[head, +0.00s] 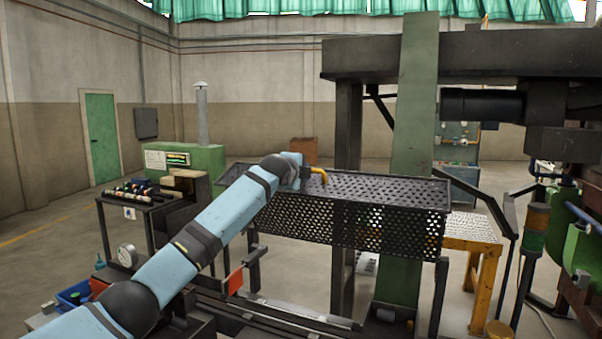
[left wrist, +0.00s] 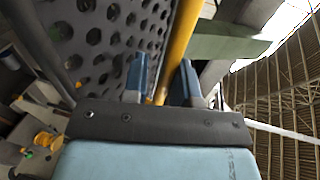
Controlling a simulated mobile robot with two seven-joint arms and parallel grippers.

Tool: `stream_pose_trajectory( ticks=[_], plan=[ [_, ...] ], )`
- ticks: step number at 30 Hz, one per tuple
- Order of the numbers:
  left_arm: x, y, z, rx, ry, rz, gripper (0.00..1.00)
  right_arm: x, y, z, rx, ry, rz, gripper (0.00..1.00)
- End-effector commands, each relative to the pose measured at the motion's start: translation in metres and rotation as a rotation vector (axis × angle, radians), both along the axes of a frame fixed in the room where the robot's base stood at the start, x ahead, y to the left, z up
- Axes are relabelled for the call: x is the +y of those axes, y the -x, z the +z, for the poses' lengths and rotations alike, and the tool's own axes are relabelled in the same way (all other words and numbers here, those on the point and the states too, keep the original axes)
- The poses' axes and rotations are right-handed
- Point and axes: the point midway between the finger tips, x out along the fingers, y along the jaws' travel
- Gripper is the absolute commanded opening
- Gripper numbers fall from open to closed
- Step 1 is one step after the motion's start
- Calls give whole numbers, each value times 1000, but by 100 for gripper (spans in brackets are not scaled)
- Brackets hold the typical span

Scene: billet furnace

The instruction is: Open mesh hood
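The mesh hood (head: 385,225) is a dark perforated metal cover with a flat top and a perforated front side. It sits level, closed over the frame below. Its yellow handle (head: 319,174) stands at the left part of the top. My left gripper (head: 306,173) is at this handle, reaching in from the left. In the left wrist view the yellow handle (left wrist: 175,50) runs between the two blue fingers (left wrist: 160,82). A gap shows between the left finger and the handle, so the gripper looks open around it. The perforated hood (left wrist: 100,35) fills the upper left there. My right gripper is not in view.
A side cart (head: 150,205) with tools is at the left. A yellow perforated table (head: 470,230) stands at the right. Open floor lies at the back left.

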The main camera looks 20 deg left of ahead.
Motion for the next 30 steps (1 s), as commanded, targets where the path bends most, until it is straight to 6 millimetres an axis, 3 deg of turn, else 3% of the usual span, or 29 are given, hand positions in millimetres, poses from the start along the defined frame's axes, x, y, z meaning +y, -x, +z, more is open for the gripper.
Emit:
stream_pose_trajectory(
  ticks=[10, 14, 30],
  plan=[
    [0, 1, -1, 0, -3, 0, 39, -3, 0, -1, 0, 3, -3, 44],
    [2, 11, 0, -2, -4, 0, 39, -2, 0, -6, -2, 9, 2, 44],
    [10, 118, 24, -5, -4, 0, 39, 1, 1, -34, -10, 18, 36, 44]
  ],
)
